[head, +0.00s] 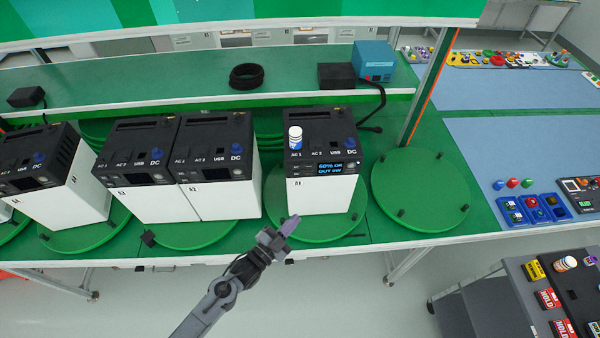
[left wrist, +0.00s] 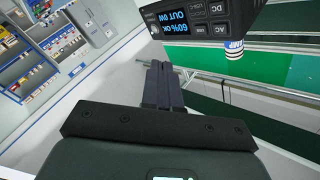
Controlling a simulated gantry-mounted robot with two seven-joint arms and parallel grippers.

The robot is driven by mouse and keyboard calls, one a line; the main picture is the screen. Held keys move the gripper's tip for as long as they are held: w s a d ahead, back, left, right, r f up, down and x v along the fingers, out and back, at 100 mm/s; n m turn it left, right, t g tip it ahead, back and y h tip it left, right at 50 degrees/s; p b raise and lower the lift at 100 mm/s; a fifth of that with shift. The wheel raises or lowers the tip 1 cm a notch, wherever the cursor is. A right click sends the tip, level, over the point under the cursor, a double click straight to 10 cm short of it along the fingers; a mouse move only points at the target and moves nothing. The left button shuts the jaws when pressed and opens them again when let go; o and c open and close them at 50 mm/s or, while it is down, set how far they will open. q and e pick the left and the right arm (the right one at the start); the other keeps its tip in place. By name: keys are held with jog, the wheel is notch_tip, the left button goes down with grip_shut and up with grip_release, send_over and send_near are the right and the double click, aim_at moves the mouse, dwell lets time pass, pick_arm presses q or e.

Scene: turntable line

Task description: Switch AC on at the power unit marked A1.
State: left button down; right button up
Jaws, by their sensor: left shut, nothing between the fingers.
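The power unit marked A1 (head: 322,198) has a white body and a black top. It stands on a green turntable (head: 352,222). Its blue display (head: 330,168) is lit and seems to read 60% and OUT 0W. In the left wrist view, its black front panel (left wrist: 180,12) is upside down at the top, with an AC button (left wrist: 219,29) and a DC button. My left gripper (head: 291,225) is shut and empty, in front of and below the unit's panel, apart from it. Its closed fingers (left wrist: 163,85) point towards the unit. My right gripper is not in view.
A white and blue bottle (head: 295,138) stands on the A1 unit's top, at its left; it also shows in the left wrist view (left wrist: 234,50). Unit A2 (head: 222,197) and more units stand to the left. The turntable at right (head: 420,190) is empty.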

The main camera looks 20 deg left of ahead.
aim_at(296, 166)
pick_arm(q)
jog(key=w+r, duration=0.4)
jog(key=shift+w+a+m+t+h, duration=0.25)
jog(key=shift+w+m+t+h, duration=0.05)
jog(key=shift+b, duration=0.3)
jog(key=w+a+b, duration=0.3)
jog(key=w+b, duration=0.2)
jog(key=w, duration=0.3)
jog(key=shift+a, duration=0.3)
dwell(0.4)
dwell(0.8)
